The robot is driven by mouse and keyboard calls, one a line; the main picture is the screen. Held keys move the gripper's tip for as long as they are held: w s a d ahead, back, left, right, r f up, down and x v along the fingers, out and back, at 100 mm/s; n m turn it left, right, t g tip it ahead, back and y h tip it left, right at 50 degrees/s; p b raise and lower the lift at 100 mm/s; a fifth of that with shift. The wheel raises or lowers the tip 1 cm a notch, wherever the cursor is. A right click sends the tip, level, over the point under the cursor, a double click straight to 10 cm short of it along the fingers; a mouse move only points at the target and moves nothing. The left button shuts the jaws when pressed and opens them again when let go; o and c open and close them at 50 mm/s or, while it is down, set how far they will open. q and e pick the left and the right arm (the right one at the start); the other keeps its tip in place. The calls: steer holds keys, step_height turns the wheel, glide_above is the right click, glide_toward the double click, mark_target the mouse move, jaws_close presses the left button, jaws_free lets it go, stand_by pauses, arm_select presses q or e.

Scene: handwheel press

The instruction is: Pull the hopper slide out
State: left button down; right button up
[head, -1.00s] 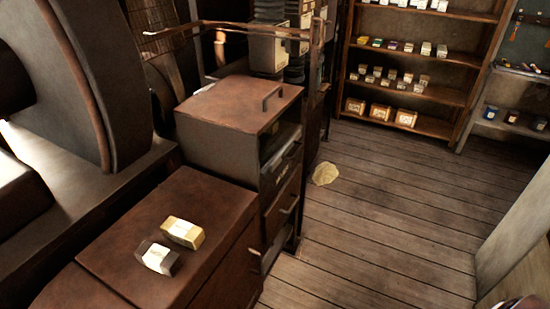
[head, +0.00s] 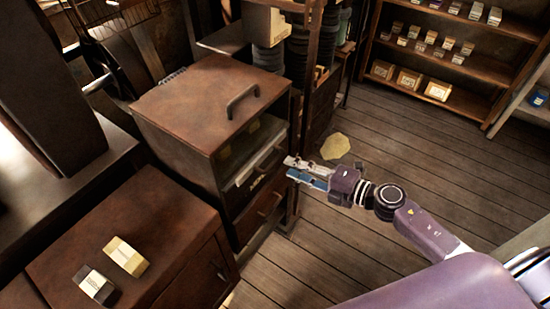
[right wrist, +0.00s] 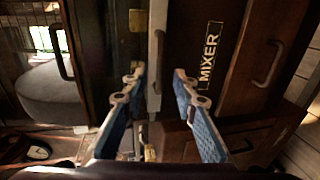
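The cabinet (head: 200,100) with a brown top and an arched handle stands at the centre-left in the head view. A pale, narrow strip (head: 262,152), which looks like the edge of the hopper slide, sits in its front below a dark opening. In the right wrist view the pale strip (right wrist: 157,45) runs up between my fingers. My right gripper (head: 290,168) is in front of the cabinet with its blue-padded fingers apart. It is also seen open in the right wrist view (right wrist: 160,77), with nothing clearly held. I cannot tell if it touches the strip. My left gripper is not in view.
Two small boxes (head: 125,257) rest on the lower cabinet (head: 165,210). Shelves (head: 460,100) stand at the back right. The wooden floor (head: 420,170) is mostly clear.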

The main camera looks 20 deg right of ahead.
mark_target(275, 160)
steer(key=p+x, duration=0.1)
steer(key=x, duration=0.6)
steer(key=shift+w+a+p, duration=0.1)
steer(key=shift+p, duration=0.2)
steer(key=shift+f, duration=0.1)
steer(key=shift+c, duration=0.7)
jaws_close()
